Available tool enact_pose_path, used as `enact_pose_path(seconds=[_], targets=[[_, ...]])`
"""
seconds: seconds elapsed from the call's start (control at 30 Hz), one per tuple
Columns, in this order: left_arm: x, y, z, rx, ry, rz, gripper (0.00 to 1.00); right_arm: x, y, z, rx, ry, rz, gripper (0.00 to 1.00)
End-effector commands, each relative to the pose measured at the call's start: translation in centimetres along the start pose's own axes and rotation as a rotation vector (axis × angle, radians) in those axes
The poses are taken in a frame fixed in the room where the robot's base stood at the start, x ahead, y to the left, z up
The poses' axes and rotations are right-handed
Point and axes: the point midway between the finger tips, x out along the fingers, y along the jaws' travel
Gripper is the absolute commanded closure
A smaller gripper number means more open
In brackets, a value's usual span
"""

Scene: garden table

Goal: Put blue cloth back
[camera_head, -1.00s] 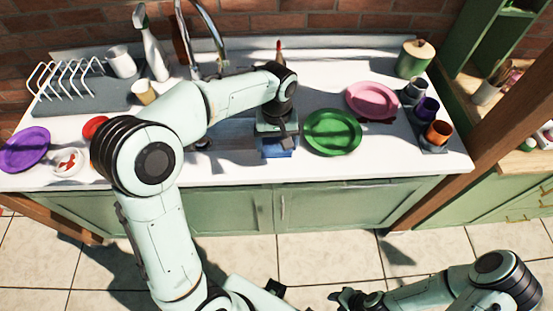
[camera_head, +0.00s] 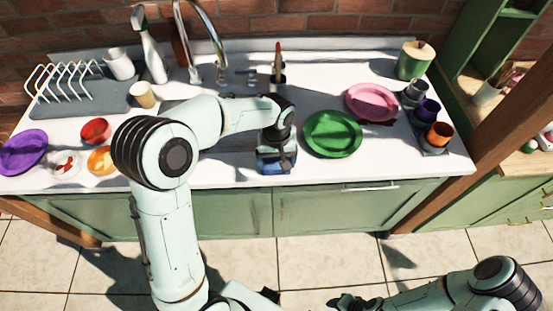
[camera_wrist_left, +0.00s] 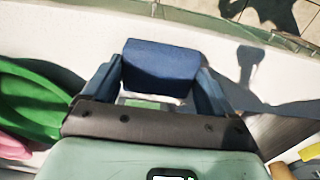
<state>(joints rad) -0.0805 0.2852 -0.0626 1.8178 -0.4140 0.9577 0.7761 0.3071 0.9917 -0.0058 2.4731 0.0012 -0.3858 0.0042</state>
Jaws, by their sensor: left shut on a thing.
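The blue cloth (camera_head: 273,169) is at the front edge of the white counter, under my left gripper (camera_head: 277,163). In the left wrist view the blue cloth (camera_wrist_left: 160,62) looks like a folded, block-shaped bundle held between the two fingers of my left gripper (camera_wrist_left: 158,88), which is shut on it. Whether the cloth touches the counter I cannot tell. My right gripper (camera_head: 347,301) is low in the head view, over the floor in front of the cabinet, well apart from the cloth; its fingers are too small to read.
A green plate (camera_head: 332,134) lies just right of my left gripper, with a pink plate (camera_head: 372,102) behind it. The sink tap (camera_head: 222,70) stands behind my arm. Bowls and a purple plate (camera_head: 22,152) are at the left; cups (camera_head: 438,134) stand at the right.

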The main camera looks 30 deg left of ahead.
Motion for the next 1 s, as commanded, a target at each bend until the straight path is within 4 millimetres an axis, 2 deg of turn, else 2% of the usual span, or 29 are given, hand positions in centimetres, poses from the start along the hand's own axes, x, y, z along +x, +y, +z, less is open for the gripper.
enact_pose_path(seconds=[0.03,0.07,0.3,0.43,0.57,0.8,1.0], targets=[[0.2,0.0,0.1,0.000,-0.001,-0.001,0.07,0.2,0.1,0.1,0.000,-0.001,0.000,0.57],[0.2,0.0,0.0,0.000,-0.001,-0.001,0.00,0.1,0.1,0.1,0.000,-0.001,0.000,0.57],[0.1,0.0,0.0,0.000,-0.001,0.000,0.00,0.0,0.0,0.0,0.000,0.000,0.000,0.57],[-0.9,0.1,-0.1,0.000,0.003,0.002,0.00,-0.3,-0.1,-0.2,-0.001,0.002,-0.001,0.57],[-3.2,0.1,-0.1,0.000,0.005,0.003,0.00,-0.5,-0.3,-0.3,-0.002,0.004,-0.001,0.57],[-8.5,0.1,-0.1,0.000,0.005,0.004,0.00,-1.3,-0.8,-0.8,-0.004,0.011,-0.004,0.57],[-11.4,0.1,-0.1,0.001,0.002,0.002,0.00,-1.8,-1.0,-1.1,-0.006,0.016,-0.005,0.57]])
